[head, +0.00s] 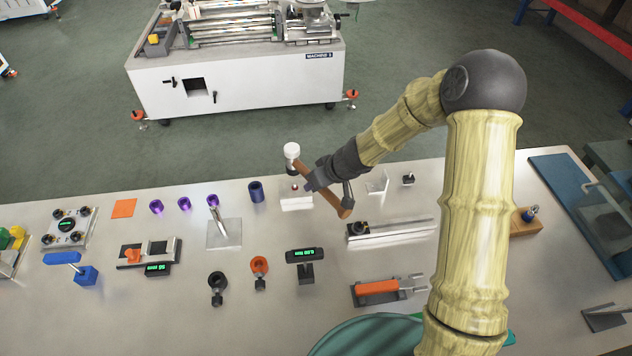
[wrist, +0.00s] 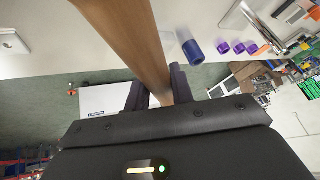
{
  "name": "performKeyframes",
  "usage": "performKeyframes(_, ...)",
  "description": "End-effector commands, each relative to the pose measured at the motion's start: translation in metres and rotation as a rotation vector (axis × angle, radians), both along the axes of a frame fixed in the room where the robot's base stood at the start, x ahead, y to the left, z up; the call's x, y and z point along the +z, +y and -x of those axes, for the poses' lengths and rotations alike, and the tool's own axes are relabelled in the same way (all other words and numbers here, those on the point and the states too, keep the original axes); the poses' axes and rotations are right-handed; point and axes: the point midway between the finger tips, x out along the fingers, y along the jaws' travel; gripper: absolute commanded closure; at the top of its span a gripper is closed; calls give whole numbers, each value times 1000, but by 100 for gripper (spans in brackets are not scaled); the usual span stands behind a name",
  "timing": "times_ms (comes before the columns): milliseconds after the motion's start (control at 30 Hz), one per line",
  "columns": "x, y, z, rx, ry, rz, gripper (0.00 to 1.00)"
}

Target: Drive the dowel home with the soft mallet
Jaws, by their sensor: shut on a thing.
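The soft mallet has a white-faced head (head: 292,150) and a brown wooden handle (head: 325,191). My gripper (head: 328,186) is shut on the handle and holds the mallet above the bench. In the wrist view the handle (wrist: 130,38) runs up between the two dark fingers (wrist: 160,94); the head is out of that view. A pale block (head: 296,203) sits just left of the handle, with a small dark reddish spot (head: 295,187) at its top that may be the dowel. The mallet head is beyond the block in the picture, apart from it.
A dark blue cylinder (head: 256,191) and several purple rings (head: 184,203) stand to the left. A rail with a black slider (head: 388,231) lies to the right. A black stand with a green display (head: 301,258) is nearer. A white machine (head: 236,77) stands beyond the bench.

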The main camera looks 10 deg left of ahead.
Motion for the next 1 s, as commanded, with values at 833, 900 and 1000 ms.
performKeyframes(833, -16, 1, 0, 1, -1, -2, 100)
performKeyframes(900, -16, 1, 0, 1, -1, -2, 100)
performKeyframes(1000, -16, 1, 0, 1, -2, -2, 100)
